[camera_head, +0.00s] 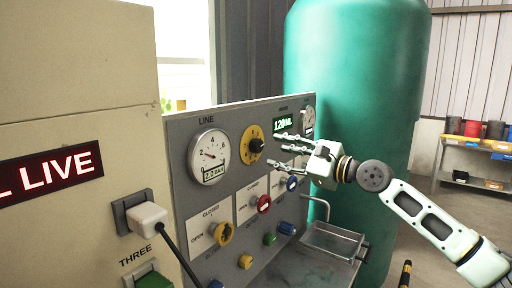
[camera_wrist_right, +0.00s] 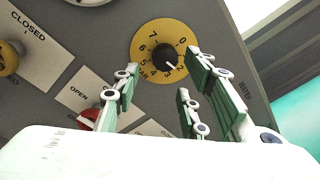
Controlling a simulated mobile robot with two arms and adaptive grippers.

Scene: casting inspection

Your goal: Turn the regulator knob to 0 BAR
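The regulator knob (camera_head: 256,145) is a black knob on a round yellow dial, right of the LINE gauge (camera_head: 209,157) on the grey panel. In the right wrist view, the knob (camera_wrist_right: 166,55) has a white pointer mark aimed to the lower right, near the 2. The gauge's small display appears to read 2.0 BAR. My right gripper (camera_head: 276,150) is open just right of the knob, its fingers pointing toward the panel. In the wrist view its fingers (camera_wrist_right: 162,68) are spread and hold nothing. My left gripper is out of view.
Below are valve knobs in yellow (camera_head: 222,232), red (camera_head: 264,203) and blue (camera_head: 292,183). A green display (camera_head: 286,124) reads about 120 ML. A metal tray (camera_head: 333,240) juts out below the panel. A plug with a cable (camera_head: 148,218) is at left; a green tank (camera_head: 350,60) stands behind.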

